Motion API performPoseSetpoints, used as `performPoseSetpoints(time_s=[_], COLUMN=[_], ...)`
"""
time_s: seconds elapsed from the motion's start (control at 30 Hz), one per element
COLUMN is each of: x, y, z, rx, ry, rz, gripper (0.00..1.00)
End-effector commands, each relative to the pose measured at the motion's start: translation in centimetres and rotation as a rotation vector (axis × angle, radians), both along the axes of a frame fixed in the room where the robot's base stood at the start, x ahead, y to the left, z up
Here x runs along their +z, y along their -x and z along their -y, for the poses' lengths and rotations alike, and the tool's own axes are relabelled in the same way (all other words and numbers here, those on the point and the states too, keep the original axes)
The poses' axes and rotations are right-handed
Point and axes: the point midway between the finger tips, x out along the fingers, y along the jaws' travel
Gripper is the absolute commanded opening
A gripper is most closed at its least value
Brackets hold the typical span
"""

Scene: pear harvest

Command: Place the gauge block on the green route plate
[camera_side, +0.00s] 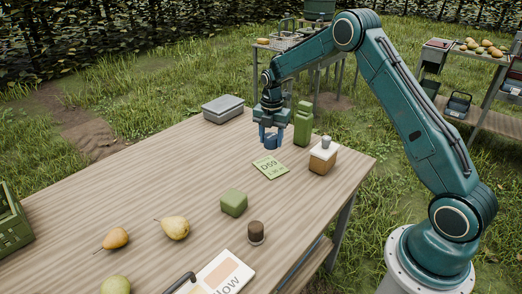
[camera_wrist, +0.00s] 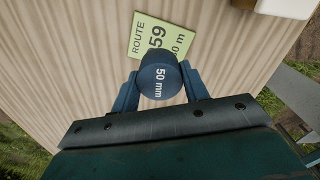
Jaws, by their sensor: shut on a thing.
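My gripper (camera_side: 271,139) is shut on the gauge block, a dark blue round piece (camera_wrist: 160,80) marked "50 mm" in the wrist view. In the side view the block (camera_side: 272,141) shows between the fingers, near the far end of the table. The green route plate (camera_side: 270,167) lies flat on the table, nearer the camera than my gripper. In the wrist view the plate (camera_wrist: 150,35) shows just beyond the block, which covers part of its lower edge. I cannot tell how high the block is above the table.
A green bottle (camera_side: 303,124) and an orange-brown, white-topped container (camera_side: 323,156) stand right of my gripper. A grey case (camera_side: 223,108) is at left. A green cube (camera_side: 234,203), dark cylinder (camera_side: 256,232) and pears (camera_side: 174,228) are nearer the camera. Wood around the plate is clear.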

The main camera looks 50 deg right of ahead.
Motion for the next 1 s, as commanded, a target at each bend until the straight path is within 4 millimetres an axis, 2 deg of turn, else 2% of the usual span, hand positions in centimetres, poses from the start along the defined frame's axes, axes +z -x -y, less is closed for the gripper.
performPoseSetpoints(time_s=[0.1,0.2,0.57,1.0], x=[-2.2,-3.4,-4.4,-8.4], y=[0.0,0.0,0.0,0.0], z=[0.0,0.0,0.0,0.0], rx=[0.0,0.0,0.0,0.0], ry=[0.0,-0.001,0.0,0.0], rz=[-0.002,-0.001,0.0,0.0], gripper=[0.21,0.21,0.21,0.21])
